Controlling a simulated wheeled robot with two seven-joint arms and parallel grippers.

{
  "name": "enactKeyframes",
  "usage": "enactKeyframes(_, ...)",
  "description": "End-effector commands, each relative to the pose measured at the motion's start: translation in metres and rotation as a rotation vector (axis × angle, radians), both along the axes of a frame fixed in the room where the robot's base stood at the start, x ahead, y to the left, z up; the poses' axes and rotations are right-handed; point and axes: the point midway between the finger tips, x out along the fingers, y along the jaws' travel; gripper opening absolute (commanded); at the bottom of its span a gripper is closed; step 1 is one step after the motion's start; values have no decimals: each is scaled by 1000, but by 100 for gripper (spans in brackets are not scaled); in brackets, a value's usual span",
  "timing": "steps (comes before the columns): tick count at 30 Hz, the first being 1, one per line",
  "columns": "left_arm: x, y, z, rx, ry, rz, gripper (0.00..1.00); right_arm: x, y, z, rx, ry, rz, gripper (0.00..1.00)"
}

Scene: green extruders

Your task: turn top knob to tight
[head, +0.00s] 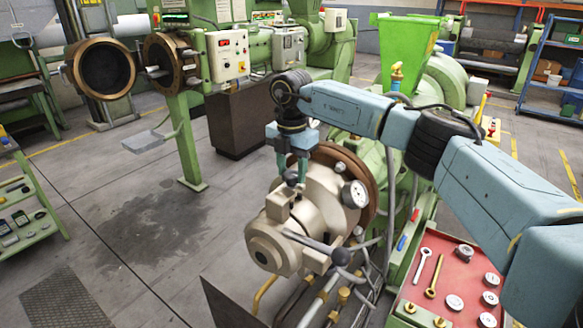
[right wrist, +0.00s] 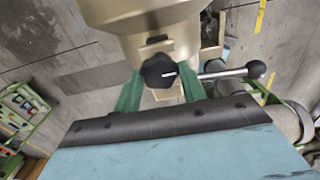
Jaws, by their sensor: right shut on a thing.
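The top knob is a dark, lobed knob (right wrist: 158,71) on the beige extruder head, with a small white mark on it. In the right wrist view it sits between the two green fingertips of my right gripper (right wrist: 161,88), which is shut on it. In the head view the right gripper (head: 297,176) reaches down from above onto the top of the beige head (head: 318,192); the fingers mostly hide the knob there. My left gripper is not in view.
A red tool tray (head: 453,262) stands at right.

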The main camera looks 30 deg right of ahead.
Motion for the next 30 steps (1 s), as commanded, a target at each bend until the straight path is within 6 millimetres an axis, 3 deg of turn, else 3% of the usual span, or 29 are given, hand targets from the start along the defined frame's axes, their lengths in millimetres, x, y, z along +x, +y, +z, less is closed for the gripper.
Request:
enactKeyframes(14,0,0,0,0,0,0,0,1,-1,2,0,-4,-16,18)
enactKeyframes(15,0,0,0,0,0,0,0,1,-1,2,0,-4,-16,45)
enactKeyframes(19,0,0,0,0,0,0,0,1,-1,1,-1,-4,-15,62)
enactKeyframes(30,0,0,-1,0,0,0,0,1,0,5,0,-2,-13,63)
